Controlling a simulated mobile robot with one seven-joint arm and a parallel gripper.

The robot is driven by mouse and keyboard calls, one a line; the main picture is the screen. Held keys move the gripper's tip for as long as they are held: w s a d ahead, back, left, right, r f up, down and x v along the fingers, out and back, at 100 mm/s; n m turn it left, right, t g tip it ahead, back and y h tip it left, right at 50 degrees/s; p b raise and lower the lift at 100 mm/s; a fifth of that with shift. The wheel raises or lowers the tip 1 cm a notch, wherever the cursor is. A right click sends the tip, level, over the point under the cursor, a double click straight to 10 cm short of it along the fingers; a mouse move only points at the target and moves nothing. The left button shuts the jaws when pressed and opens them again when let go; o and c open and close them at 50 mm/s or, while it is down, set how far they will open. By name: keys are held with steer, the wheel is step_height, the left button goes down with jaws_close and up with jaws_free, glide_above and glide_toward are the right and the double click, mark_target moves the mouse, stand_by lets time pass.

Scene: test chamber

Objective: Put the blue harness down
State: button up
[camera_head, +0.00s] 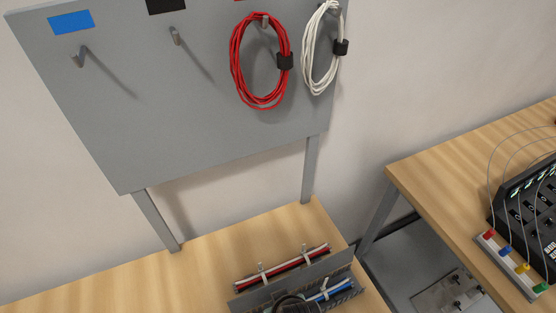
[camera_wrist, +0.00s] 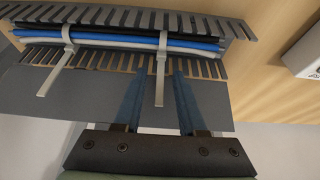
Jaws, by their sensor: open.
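The blue harness is a bundle of blue, black and white wires with pale grey ties. In the wrist view the blue harness (camera_wrist: 115,37) lies lengthwise between the slotted walls of a grey wire duct (camera_wrist: 60,95). In the head view the blue harness (camera_head: 338,291) shows partly at the right of the duct (camera_head: 318,272); the rest is hidden behind my arm's end. My gripper (camera_wrist: 160,75) is open. Its two fingers point at the duct's near slotted wall, either side of a hanging tie, with no wire visibly between them. Whether the fingertips touch the duct I cannot tell.
A red, black and white bundle (camera_head: 285,265) lies on the duct's far side. A grey board (camera_head: 170,110) behind has hooks with red (camera_head: 240,75) and white (camera_head: 312,70) cable coils. A second table (camera_head: 430,190) at right bears a black panel (camera_head: 535,205). The wooden tabletop (camera_head: 120,280) is clear at left.

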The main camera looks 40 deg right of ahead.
steer(key=shift+r, duration=0.1)
steer(key=v, duration=1.2)
steer(key=shift+w+r, duration=0.1)
steer(key=w+a+r+n+t+h, duration=0.15)
steer(key=w+r+t, duration=0.45)
steer(key=w+r, duration=0.65)
steer(key=w+a+r+t, duration=0.2)
steer(key=w+r+t, duration=0.45)
steer(key=r, duration=1.15)
steer(key=s+a+r+t, duration=0.2)
steer(key=a+r+t, duration=0.1)
steer(key=r, duration=0.7)
steer(key=s+a+r+t+y, duration=0.1)
steer(key=s+a+r+t, duration=0.2)
steer(key=r, duration=0.7)
steer(key=s+a+r+n+t+y, duration=0.1)
steer(key=a+r+t, duration=0.3)
steer(key=r, duration=0.6)
steer(key=shift+s+r, duration=0.35)
steer(key=shift+s, duration=0.35)
